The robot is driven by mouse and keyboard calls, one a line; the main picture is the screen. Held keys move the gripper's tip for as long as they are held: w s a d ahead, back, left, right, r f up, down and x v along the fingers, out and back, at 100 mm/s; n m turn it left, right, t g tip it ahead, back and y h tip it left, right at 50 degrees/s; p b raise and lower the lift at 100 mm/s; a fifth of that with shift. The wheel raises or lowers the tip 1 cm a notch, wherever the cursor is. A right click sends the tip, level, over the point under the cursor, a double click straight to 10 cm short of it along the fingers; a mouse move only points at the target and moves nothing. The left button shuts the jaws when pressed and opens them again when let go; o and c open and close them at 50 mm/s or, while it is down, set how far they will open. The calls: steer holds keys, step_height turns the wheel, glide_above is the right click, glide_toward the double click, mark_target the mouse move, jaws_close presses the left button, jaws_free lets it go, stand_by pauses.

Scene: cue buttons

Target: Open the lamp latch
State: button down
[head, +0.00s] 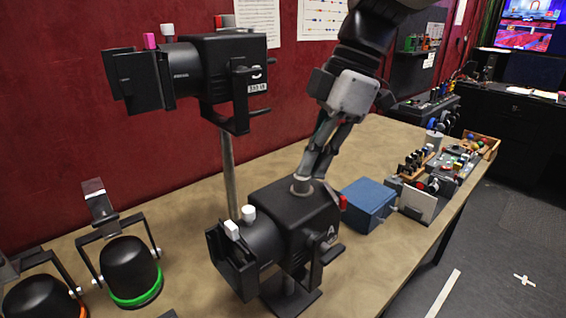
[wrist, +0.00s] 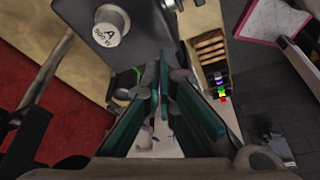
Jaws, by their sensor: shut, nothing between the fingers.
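A black stage lamp (head: 293,215) with a white "A" on its side stands on the table. It has a light round knob on top, and the wrist view shows a round "A 500 W" cap (wrist: 110,27) on the dark housing (wrist: 140,35). A small red tab (head: 342,202), which may be the latch, sits at its right rear edge; I cannot make it out in the wrist view. My gripper (head: 312,178) is shut and empty, pointing down beside the knob, close to the housing top. Its fingers (wrist: 164,58) meet right of the cap. I cannot tell whether they touch the lamp.
A second black lamp (head: 220,70) stands higher on a pole behind, to the left. A blue box (head: 368,204) lies close on the right. Round lamps (head: 132,268) stand at the left front. Control panels (head: 440,170) fill the right end of the table.

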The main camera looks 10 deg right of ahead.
steer(key=v, duration=0.5)
steer(key=shift+s+r, duration=0.1)
steer(key=shift+s, duration=0.1)
